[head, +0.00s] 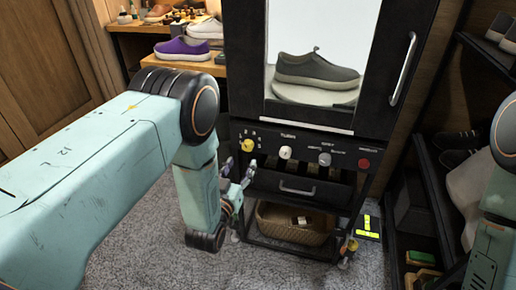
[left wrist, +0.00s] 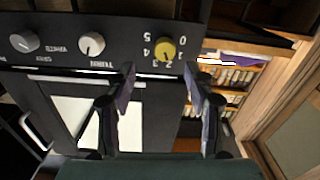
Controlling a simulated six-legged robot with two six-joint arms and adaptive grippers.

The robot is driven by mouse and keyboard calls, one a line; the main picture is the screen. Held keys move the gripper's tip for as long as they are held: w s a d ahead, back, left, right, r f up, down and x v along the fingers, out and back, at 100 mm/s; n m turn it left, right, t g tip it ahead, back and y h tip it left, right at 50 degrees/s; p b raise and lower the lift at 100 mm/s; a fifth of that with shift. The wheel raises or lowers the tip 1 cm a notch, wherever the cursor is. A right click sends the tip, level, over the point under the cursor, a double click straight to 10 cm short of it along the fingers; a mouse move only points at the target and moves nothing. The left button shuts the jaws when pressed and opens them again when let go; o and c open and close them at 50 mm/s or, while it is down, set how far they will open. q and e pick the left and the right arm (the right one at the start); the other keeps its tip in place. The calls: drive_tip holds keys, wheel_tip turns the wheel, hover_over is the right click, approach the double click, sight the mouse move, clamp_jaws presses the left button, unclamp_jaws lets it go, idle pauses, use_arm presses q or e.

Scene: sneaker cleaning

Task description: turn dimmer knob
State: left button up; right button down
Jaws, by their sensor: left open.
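A yellow knob (head: 249,145) with a number scale around it sits at the left end of the black cabinet's control panel. The knob also shows upside down in the left wrist view (left wrist: 165,50), between and beyond my fingertips. My left gripper (head: 238,172) is open and empty, just below and left of the knob, apart from it. In the left wrist view my two fingers (left wrist: 158,76) are spread either side of the knob's line. My right gripper is out of view.
Along the panel are a white knob (head: 285,152), a grey knob (head: 324,159) and a red button (head: 364,163). A drawer handle (head: 297,186) and a wicker basket (head: 275,222) lie below. A grey shoe (head: 314,68) stands behind the glass above. A shoe rack stands right.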

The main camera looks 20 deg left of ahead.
sight(247, 147)
use_arm(q)
drive_tip(key=w, duration=0.2)
drive_tip(key=w+b, duration=0.1)
drive_tip(key=w, duration=0.1)
drive_tip(key=w+b, duration=0.1)
drive_tip(key=w, duration=0.2)
drive_tip(key=shift+w+a, duration=0.1)
drive_tip(key=shift+a, duration=0.3)
drive_tip(key=shift+w+d, duration=0.15)
drive_tip(key=shift+w, duration=0.1)
drive_tip(key=shift+r, duration=0.1)
clamp_jaws()
